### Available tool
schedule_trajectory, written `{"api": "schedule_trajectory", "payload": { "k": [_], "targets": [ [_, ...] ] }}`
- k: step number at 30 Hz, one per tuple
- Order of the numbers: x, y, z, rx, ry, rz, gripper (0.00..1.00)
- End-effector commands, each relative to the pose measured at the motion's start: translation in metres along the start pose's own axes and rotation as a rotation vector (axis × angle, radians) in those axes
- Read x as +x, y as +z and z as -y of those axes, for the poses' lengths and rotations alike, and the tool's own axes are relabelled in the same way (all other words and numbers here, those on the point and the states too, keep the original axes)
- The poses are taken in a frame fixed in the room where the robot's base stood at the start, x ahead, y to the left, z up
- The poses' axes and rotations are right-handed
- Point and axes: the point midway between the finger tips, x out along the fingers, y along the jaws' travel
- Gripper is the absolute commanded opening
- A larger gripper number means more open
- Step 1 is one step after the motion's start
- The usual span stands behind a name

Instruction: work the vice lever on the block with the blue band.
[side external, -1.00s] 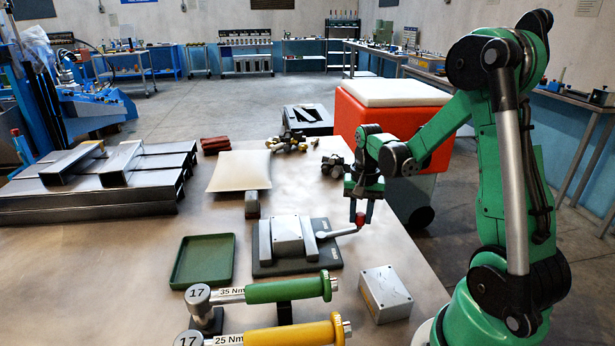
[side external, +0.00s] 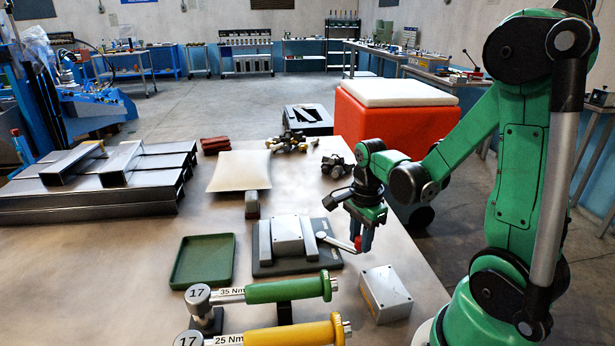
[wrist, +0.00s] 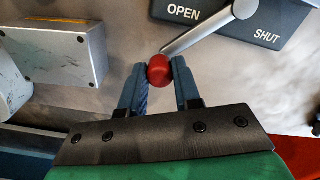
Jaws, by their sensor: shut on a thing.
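The vice (side external: 325,261) stands on its dark base plate in mid-table, with a grey block (side external: 287,232) between its two jaws. I cannot make out a blue band on that block. The vice lever (side external: 336,243) reaches out to the right and towards the camera, ending in a red knob (side external: 357,243). My gripper (side external: 364,246) is shut on this knob. In the wrist view the red knob (wrist: 160,70) sits between my two fingertips (wrist: 163,74), and the dark plate (wrist: 283,22) beside the lever reads OPEN and SHUT.
A second grey block (side external: 386,293) stands near the table's right edge. Green and yellow torque wrenches (side external: 285,291) lie in front of the vice. An empty green tray (side external: 203,262) lies to the left. A red box with a white top (side external: 395,122) stands behind.

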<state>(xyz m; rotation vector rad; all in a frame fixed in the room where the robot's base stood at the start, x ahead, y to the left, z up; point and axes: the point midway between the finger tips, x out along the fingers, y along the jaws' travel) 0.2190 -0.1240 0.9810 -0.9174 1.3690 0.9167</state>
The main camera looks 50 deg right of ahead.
Motion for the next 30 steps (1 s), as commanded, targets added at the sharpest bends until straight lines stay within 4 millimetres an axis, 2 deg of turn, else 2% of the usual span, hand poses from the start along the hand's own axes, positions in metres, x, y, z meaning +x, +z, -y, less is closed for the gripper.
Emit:
{"api": "schedule_trajectory", "payload": {
  "k": [10,26,27,29,30],
  "targets": [
    [0.0,0.01,-0.004,0.13,0.002,-0.001,0.0],
    [0.0,0.012,-0.005,0.149,0.003,0.002,0.0],
    [0.0,0.013,-0.005,0.149,0.003,0.002,0.39],
    [0.0,0.012,-0.005,0.149,0.003,0.002,0.56],
    [0.0,0.012,-0.005,0.148,0.002,0.001,0.59]
  ]
}}
